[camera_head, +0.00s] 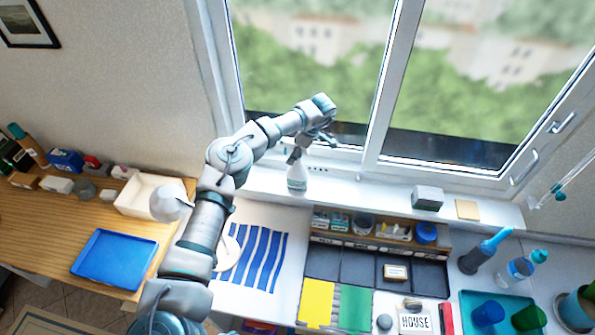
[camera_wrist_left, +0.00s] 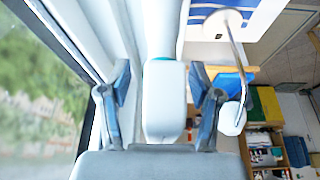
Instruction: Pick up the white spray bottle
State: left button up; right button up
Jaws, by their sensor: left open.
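The white spray bottle (camera_head: 297,179) stands upright on the white windowsill, below the window frame, with a grey head and a darker band low on its body. My left gripper (camera_head: 322,139) is open above it and slightly to its right in the head view. In the left wrist view, the two fingers (camera_wrist_left: 160,108) are spread apart. No contact can be made out. My right gripper is not in view.
The window frame (camera_head: 383,85) rises close behind my left gripper. A desk organiser (camera_head: 375,232) is below. A blue tray (camera_head: 115,259) and a white bin (camera_head: 140,192) are at the left.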

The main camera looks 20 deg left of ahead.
pick_arm(q)
jog(key=shift+a, duration=0.15)
jog(key=c, duration=1)
grip_shut()
jog(key=shift+d+r, duration=0.1)
jog(key=shift+d, duration=0.2)
jog(key=shift+w+r, duration=0.1)
